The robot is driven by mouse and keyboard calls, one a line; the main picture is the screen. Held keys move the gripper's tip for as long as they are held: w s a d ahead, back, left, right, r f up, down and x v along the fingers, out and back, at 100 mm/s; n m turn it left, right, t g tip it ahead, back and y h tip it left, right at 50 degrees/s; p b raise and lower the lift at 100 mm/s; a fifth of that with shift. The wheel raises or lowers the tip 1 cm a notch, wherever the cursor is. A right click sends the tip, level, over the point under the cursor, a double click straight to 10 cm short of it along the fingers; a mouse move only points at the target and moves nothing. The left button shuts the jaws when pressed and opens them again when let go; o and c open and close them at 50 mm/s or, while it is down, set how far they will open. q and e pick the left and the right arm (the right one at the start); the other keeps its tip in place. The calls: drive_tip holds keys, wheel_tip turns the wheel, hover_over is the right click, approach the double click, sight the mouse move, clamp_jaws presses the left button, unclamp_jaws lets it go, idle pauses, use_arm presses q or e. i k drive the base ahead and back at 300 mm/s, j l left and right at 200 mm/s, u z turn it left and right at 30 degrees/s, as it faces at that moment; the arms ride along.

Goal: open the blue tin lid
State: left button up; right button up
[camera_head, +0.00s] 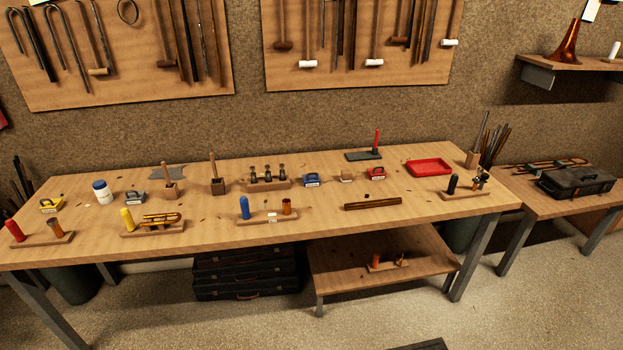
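A small blue tin (310,181) with a pale label on its front stands on the long wooden workbench, right of the bench's middle and towards the back. A dark handle-like shape shows at its top. It is too small to tell how the lid sits. Neither of my grippers is in view.
Similar yellow (46,207), grey (134,199) and red (376,174) tins stand on the workbench (330,218). A block with dark valves (268,183) is left of the blue tin. A blue cylinder on a wooden stand (244,208) and a brown bar (373,203) lie nearer the front.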

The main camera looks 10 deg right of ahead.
sight(312, 177)
drive_tip(key=i+j, duration=0.1)
drive_tip(key=i, duration=0.5)
drive_tip(key=i+j, duration=0.1)
drive_tip(key=i, duration=0.55)
drive_tip(key=i+j+z, duration=0.1)
drive_tip(key=i, duration=0.5)
drive_tip(key=i+j, duration=0.15)
drive_tip(key=i, duration=0.5)
